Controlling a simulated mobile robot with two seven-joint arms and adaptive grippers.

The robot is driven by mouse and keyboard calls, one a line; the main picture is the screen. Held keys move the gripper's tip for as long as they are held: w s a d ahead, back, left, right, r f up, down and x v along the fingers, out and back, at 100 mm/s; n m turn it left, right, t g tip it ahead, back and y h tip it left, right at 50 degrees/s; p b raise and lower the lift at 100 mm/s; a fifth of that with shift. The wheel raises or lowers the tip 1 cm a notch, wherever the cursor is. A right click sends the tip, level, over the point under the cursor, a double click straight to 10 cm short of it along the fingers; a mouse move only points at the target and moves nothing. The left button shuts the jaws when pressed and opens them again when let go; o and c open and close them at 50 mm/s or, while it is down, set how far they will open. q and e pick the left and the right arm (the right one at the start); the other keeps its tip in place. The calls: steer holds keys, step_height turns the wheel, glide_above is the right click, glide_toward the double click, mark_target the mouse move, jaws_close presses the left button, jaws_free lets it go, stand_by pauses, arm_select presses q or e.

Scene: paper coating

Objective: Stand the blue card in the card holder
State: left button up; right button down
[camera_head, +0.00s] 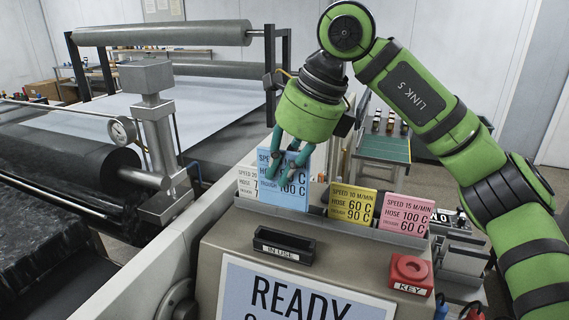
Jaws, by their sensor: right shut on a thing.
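The blue card (284,191) is upright, its printed face toward me, at the left part of the card rack (310,221). My right gripper (287,165) comes from above and is shut on its upper part; the fingers cover some of the print. The card stands higher than its neighbours; I cannot tell whether its lower edge is clear of the rack. The black card holder labelled IN USE (284,246) lies in front of the rack on the console top, with no card standing in it. My left gripper is not in view.
A white card (246,184) is left of the blue one; a yellow card (352,203) and a pink card (404,214) stand to the right. A red KEY block (409,273) sits right of the holder. A sloping READY panel (300,297) is in front.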

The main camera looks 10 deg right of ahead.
mark_target(284, 197)
steer(key=shift+s+d+f+b, duration=0.1)
steer(key=shift+d+f+b, duration=0.05)
steer(key=shift+f+b, duration=0.25)
step_height(284, 197, down, 3)
steer(key=shift+f+b, duration=0.2)
steer(key=shift+b, duration=1)
steer(key=shift+f+b, duration=0.65)
steer(key=shift+f, duration=0.15)
steer(key=shift+f+b, duration=1.8)
steer(key=shift+f, duration=0.5)
steer(key=c, duration=1.2)
jaws_free()
